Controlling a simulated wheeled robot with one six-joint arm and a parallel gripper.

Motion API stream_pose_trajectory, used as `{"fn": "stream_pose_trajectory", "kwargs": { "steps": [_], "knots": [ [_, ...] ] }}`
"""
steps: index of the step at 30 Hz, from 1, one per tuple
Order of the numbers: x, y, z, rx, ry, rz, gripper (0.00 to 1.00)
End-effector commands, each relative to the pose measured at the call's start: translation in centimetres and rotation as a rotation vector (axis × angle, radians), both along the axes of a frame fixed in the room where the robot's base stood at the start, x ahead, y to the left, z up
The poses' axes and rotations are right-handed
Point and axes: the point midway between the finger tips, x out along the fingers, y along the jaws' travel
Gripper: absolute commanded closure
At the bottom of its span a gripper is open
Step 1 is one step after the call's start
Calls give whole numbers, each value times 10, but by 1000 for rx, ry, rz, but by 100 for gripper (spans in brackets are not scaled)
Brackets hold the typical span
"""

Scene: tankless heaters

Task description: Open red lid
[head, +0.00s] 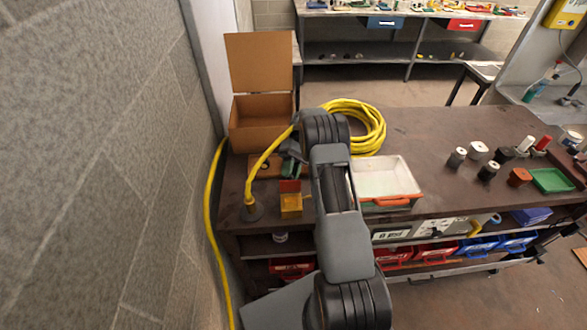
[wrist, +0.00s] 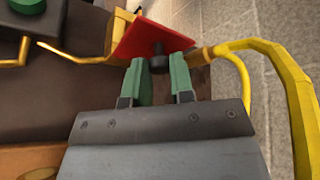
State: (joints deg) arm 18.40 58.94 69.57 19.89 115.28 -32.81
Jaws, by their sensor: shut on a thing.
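The red lid (wrist: 140,38) is a small flat plate with a dark knob (wrist: 157,47). My gripper (wrist: 159,62) has green fingers on either side of the knob and is shut on it. In the head view the red lid (head: 290,186) appears raised at the back of a small yellow box (head: 291,204) on the workbench. Part of the box's yellow edge shows beside the lid in the wrist view. My arm hides part of the bench to the right of the box, and the fingers are hard to make out in the head view.
A yellow hose (head: 212,230) runs along the wall and bench to the left. An open cardboard box (head: 262,112) stands behind. A white tray (head: 386,180) with an orange front is right of my arm. Several small containers stand farther right on the workbench (head: 430,130).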

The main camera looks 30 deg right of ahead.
Motion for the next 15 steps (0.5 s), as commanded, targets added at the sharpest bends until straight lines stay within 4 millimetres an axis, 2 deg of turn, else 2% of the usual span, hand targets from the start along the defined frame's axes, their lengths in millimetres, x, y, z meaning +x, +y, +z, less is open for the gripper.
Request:
{"fn": "stream_pose_trajectory", "kwargs": {
  "steps": [12,13,15],
  "knots": [
    [1,1,0,3,-3,-5,100],
    [1,1,0,3,-3,-5,76],
    [0,1,0,3,-3,-5,69]
  ]
}}
